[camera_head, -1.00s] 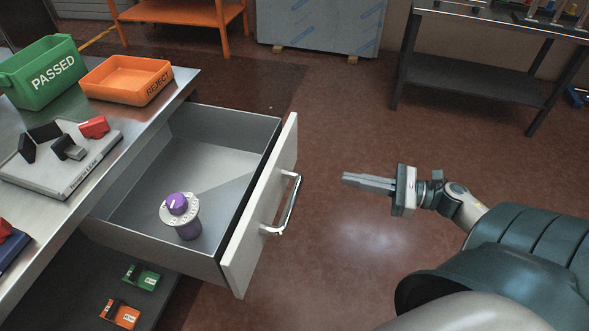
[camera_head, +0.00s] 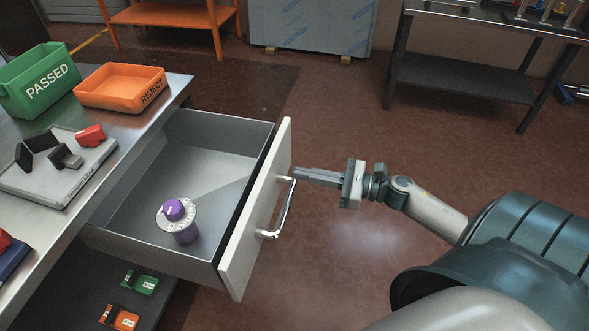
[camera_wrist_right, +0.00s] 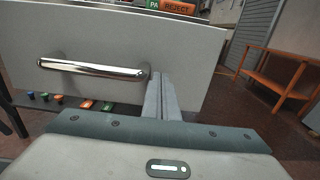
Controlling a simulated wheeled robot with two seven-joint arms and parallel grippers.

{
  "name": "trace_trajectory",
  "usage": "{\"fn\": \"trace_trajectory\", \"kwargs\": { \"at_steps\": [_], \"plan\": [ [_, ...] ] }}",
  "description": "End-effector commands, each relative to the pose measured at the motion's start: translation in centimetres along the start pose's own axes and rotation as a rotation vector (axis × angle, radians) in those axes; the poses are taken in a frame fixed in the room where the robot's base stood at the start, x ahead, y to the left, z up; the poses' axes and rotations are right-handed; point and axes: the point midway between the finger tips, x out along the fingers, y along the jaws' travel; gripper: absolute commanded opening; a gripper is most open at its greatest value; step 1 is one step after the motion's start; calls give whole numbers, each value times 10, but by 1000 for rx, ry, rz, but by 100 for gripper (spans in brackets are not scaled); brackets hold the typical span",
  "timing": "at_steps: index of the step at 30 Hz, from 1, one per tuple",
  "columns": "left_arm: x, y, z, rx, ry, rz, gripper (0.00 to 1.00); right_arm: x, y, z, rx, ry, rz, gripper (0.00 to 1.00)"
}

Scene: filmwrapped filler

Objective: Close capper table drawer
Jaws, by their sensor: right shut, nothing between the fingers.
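The capper table drawer (camera_head: 183,133) is pulled out from the metal-topped table (camera_head: 120,135). Its light front panel (camera_head: 240,255) carries a silver bar handle (camera_head: 284,213). A purple and white round object (camera_head: 180,218) stands inside the drawer. My right gripper (camera_head: 298,174) is shut and empty, its fingertips close to the drawer front by the far end of the handle. In the right wrist view, the fingers (camera_wrist_right: 160,82) point at the panel (camera_wrist_right: 190,45) just right of the handle (camera_wrist_right: 92,69). I cannot tell whether they touch it. My left gripper is not in view.
On the table are a green PASSED bin (camera_head: 40,82), an orange REJECT bin (camera_head: 122,88) and a grey fixture board (camera_head: 60,175). Green and orange pieces lie on the shelf below. The floor right of the drawer is clear; a dark bench (camera_head: 465,75) stands behind.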

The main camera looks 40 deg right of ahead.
Motion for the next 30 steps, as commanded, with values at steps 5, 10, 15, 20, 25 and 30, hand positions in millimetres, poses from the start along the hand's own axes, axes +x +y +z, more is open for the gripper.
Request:
{"fn": "trace_trajectory", "kwargs": {
  "at_steps": [5,10,15,20,25,30],
  "plan": [
    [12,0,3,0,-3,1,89,20,0,1,0,0,0,0],
    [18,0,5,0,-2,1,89,29,0,0,0,1,-1,0],
    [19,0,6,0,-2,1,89,31,0,0,0,1,-1,0],
    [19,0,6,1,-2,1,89,30,0,0,0,1,-1,0],
    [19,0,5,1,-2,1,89,32,0,0,0,0,-1,0],
    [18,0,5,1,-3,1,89,44,0,0,1,-2,0,0]
  ]
}}
